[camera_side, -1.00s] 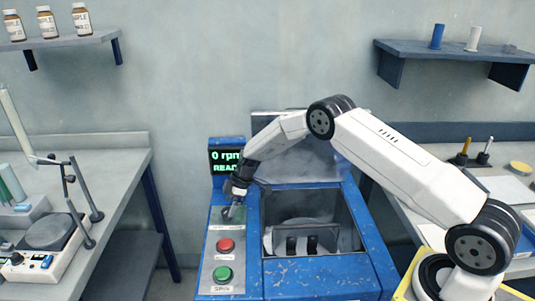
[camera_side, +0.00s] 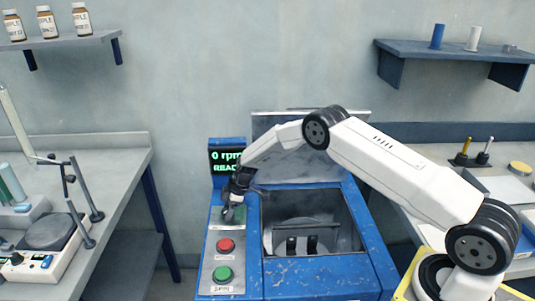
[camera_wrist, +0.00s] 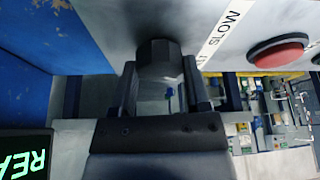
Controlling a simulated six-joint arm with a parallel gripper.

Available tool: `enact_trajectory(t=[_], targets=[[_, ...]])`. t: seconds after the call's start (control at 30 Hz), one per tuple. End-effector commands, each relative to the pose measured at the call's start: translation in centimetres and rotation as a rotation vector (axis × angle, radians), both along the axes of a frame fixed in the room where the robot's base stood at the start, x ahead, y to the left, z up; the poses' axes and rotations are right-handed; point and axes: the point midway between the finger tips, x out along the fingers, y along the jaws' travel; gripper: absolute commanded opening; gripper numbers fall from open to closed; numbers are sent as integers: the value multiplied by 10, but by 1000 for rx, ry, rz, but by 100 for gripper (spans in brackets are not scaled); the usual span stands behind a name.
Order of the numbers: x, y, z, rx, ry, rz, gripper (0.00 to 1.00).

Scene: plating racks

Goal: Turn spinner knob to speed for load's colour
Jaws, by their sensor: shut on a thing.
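The spinner (camera_side: 325,280) is a worn blue machine with its lid raised and its well open. Its screen (camera_side: 226,160) reads 0 rpm and READY in green. Inside the well is a grey basket (camera_side: 275,240) with dark slotted parts (camera_side: 302,245); no clear load colour shows. The dark faceted knob (camera_wrist: 158,60) sits on the panel beside a label reading SLOW. My gripper (camera_wrist: 160,76) has one finger on each side of the knob and is shut on it. In the side view my gripper (camera_side: 233,208) hides most of the knob, so its pointer setting cannot be read.
A red button (camera_side: 225,246) and a green button (camera_side: 223,274) lie below the knob on the panel. A bench with a stirrer (camera_side: 45,240) stands at left. Shelves with bottles (camera_side: 47,22) and spools (camera_side: 473,38) hang behind. A right bench holds small tools.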

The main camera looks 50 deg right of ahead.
Motion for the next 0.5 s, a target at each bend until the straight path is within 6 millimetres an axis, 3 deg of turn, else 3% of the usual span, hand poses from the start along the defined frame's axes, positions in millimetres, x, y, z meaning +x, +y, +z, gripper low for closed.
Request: enact_trajectory(t=[0.5], targets=[[0,1,1,2,-1,-120,2]])
